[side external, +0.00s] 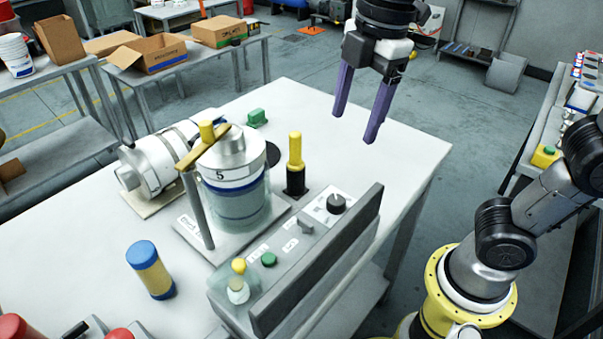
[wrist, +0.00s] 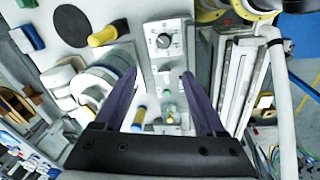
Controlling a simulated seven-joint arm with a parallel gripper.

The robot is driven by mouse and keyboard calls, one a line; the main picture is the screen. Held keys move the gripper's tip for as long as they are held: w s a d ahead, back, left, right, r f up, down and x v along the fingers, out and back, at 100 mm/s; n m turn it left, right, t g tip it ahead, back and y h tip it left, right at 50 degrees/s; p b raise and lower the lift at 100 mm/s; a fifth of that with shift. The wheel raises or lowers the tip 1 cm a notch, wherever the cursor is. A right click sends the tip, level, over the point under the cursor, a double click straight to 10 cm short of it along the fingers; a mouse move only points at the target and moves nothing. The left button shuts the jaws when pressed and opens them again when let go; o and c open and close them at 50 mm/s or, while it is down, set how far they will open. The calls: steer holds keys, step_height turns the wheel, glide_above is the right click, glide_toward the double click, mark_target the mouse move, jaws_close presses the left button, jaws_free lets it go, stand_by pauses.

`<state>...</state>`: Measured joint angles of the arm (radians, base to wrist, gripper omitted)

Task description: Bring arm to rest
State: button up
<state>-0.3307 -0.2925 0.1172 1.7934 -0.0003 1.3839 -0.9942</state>
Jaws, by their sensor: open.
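My gripper (side external: 354,112) is open and empty, with its purple fingers apart in the air above the far right part of the white table (side external: 405,150). It touches nothing. In the wrist view its two fingers (wrist: 157,98) reach up from the lower edge with nothing held between them. The label magazine (side external: 232,185), a clear-and-white cylinder marked 5 with a yellow-knobbed bar across its top, stands on a plate left of my gripper. A second white cylinder (side external: 150,165) lies on its side behind it.
A control panel (side external: 300,240) with a dark knob (side external: 336,203) and an upright dark plate (side external: 325,260) stand at the table's front. A yellow-and-black handle (side external: 295,165), a blue-and-yellow cylinder (side external: 150,269) and a green block (side external: 257,117) stand on the table. The table's far right corner is clear.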

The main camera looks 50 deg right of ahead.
steer(key=s+d+f+m+t, duration=0.4)
steer(key=s+d+f+m, duration=0.4)
steer(key=m, duration=0.7)
steer(key=shift+s+d+f+h, duration=0.3)
steer(key=shift+s+f, duration=0.05)
steer(key=shift+f, duration=0.1)
